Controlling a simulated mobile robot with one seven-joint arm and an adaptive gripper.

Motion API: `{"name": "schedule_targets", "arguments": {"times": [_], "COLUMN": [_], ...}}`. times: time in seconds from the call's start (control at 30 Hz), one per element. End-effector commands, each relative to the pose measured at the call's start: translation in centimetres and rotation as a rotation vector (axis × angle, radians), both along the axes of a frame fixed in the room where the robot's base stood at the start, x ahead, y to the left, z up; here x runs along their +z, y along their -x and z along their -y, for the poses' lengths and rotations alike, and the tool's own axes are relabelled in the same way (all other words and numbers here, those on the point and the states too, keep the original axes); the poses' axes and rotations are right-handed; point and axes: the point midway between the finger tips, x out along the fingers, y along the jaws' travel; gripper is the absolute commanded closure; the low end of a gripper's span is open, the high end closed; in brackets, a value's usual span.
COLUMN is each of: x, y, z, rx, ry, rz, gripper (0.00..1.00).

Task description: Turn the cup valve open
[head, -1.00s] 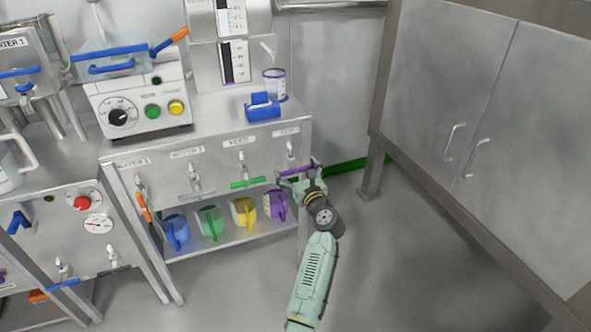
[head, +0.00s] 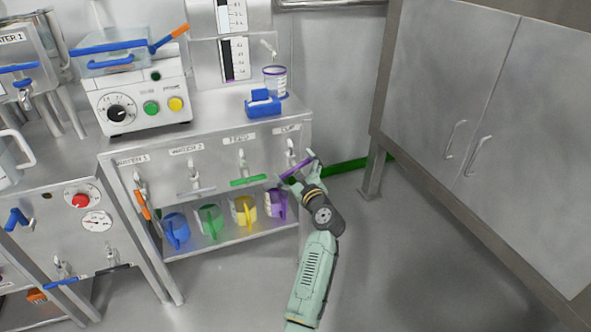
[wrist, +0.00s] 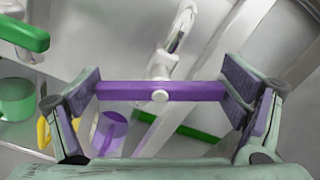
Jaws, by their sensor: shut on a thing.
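The cup valve, below the label at the right end of the panel, has a purple bar handle (head: 296,168) on a metal spout. In the head view the handle slants, its right end higher. My gripper (head: 300,171) is shut on the handle. In the wrist view the purple handle (wrist: 160,91) lies crosswise between the two fingers of my gripper (wrist: 163,92), with a finger pad at each end. The valve's white pivot and metal spout (wrist: 181,30) show behind the handle.
A purple jug (head: 277,203) stands on the shelf below, beside yellow (head: 243,211), green (head: 209,220) and blue (head: 175,229) jugs. The feed valve's green handle (head: 248,181) is close on the left. A purple-rimmed cup (head: 275,81) stands above. Floor to the right is clear.

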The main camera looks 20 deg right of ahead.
Motion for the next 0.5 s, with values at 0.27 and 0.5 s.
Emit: {"name": "schedule_targets", "arguments": {"times": [0.27, 0.5], "x": [-0.43, -0.6], "y": [0.02, 0.02], "z": [-0.19, -0.27], "rx": [0.001, 0.0], "ry": [0.265, 0.492], "rz": [0.009, 0.017], "gripper": [0.37, 0.37]}}
